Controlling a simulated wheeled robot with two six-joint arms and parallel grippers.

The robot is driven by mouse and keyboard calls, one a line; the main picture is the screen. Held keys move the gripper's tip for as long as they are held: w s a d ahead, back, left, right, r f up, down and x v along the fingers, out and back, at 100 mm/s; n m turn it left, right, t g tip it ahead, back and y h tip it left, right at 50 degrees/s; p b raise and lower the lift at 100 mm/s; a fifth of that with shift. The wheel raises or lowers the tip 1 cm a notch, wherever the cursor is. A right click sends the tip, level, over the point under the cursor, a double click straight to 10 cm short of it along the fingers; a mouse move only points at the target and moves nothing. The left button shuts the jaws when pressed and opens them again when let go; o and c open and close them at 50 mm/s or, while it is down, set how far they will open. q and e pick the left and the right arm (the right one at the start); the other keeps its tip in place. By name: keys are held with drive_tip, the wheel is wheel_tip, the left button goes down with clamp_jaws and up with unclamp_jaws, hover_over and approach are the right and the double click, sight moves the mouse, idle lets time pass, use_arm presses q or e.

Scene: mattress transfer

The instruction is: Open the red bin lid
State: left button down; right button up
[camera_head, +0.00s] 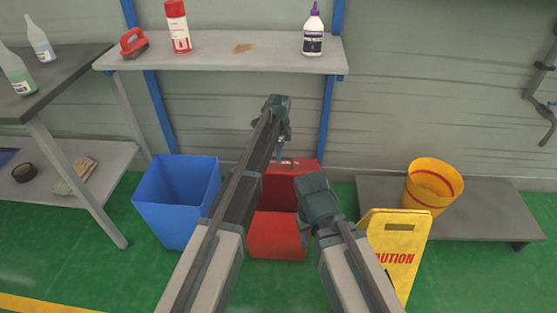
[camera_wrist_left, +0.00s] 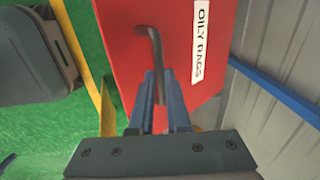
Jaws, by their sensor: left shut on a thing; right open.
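The red bin (camera_head: 277,240) stands on the green floor against the wall, with a dark opening at its top. Its red lid (camera_head: 308,167) is raised at the back of the bin; it fills much of the left wrist view (camera_wrist_left: 125,60) with an "OILY RAGS" label (camera_wrist_left: 201,40). My left gripper (camera_head: 282,154) is at the lid, shut on the grey bent lid handle (camera_wrist_left: 154,45), which shows between its fingers (camera_wrist_left: 160,90). My right gripper (camera_head: 304,222) is open, low over the bin's right side; its fingertips are partly hidden by its own body.
A blue bin (camera_head: 178,195) stands to the left. A yellow caution sign (camera_head: 397,250) is at the right, before a low grey platform (camera_head: 480,205) with a yellow bucket (camera_head: 433,187). A shelf (camera_head: 220,60) with bottles and a brush crosses above.

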use_arm(q)
drive_tip(key=shift+w+r+p, duration=0.15)
drive_tip(key=shift+w+r, duration=0.1)
drive_tip(key=shift+w, duration=0.3)
drive_tip(key=shift+w+r+p, duration=0.15)
drive_tip(key=shift+w+r, duration=0.1)
drive_tip(key=shift+w, duration=0.3)
drive_tip(key=c, duration=0.9)
unclamp_jaws()
drive_tip(key=shift+w+f, duration=0.1)
drive_tip(key=shift+f, duration=0.1)
drive_tip(key=shift+r, duration=0.1)
drive_tip(key=shift+s+r+p, duration=0.25)
drive_tip(key=shift+r+p, duration=0.2)
drive_tip(key=shift+p, duration=0.05)
drive_tip(key=r+p, duration=1.2)
drive_tip(key=shift+s+r+p, duration=0.4)
